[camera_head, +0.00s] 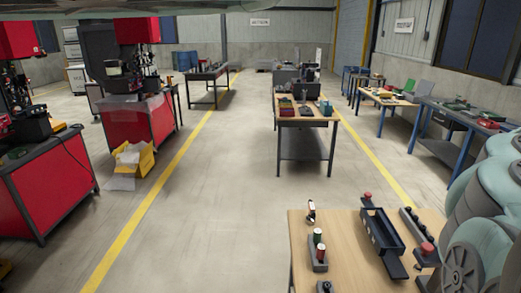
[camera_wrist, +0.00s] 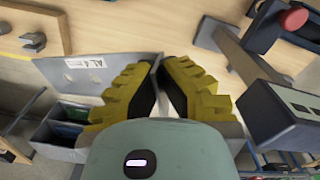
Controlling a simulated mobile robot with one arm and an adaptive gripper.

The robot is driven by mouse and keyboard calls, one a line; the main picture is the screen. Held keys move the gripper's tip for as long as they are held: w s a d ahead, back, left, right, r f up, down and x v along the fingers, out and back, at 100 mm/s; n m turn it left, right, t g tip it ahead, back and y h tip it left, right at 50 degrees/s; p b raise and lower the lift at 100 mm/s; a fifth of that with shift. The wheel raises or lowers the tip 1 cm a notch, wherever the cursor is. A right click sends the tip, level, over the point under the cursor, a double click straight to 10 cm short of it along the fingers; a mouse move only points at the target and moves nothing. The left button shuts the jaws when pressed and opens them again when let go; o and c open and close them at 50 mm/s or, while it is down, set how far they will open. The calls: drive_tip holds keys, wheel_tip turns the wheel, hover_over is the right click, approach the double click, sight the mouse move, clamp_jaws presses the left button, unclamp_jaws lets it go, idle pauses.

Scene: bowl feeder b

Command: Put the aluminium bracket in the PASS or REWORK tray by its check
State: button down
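In the wrist view, a light grey plate with a white "AL 4" label and pale hole-like spots, which looks like the aluminium bracket (camera_wrist: 115,76), lies left of the fingertips. Its right edge runs between the yellow and black fingers of my gripper (camera_wrist: 160,66). The fingertips are close together and appear shut on it; the fingers hide part of it. My gripper is not clear in the head view, where my arm fills the right edge. I cannot read a PASS or REWORK mark on any tray.
The near wooden table (camera_head: 341,252) carries a long dark tray (camera_head: 382,229), a red knob (camera_head: 367,195) and a block holding red and green cylinders (camera_head: 319,257). In the wrist view, a dark box (camera_wrist: 280,115) is close right of the fingers. Floor left of the table is clear.

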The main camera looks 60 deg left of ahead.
wheel_tip(320, 180, up, 39)
drive_tip(key=w+n+p, duration=0.1)
drive_tip(key=n+p, duration=0.1)
drive_tip(key=p, duration=2.2)
drive_tip(key=shift+w+a, duration=0.25)
drive_tip(key=shift+a, duration=0.05)
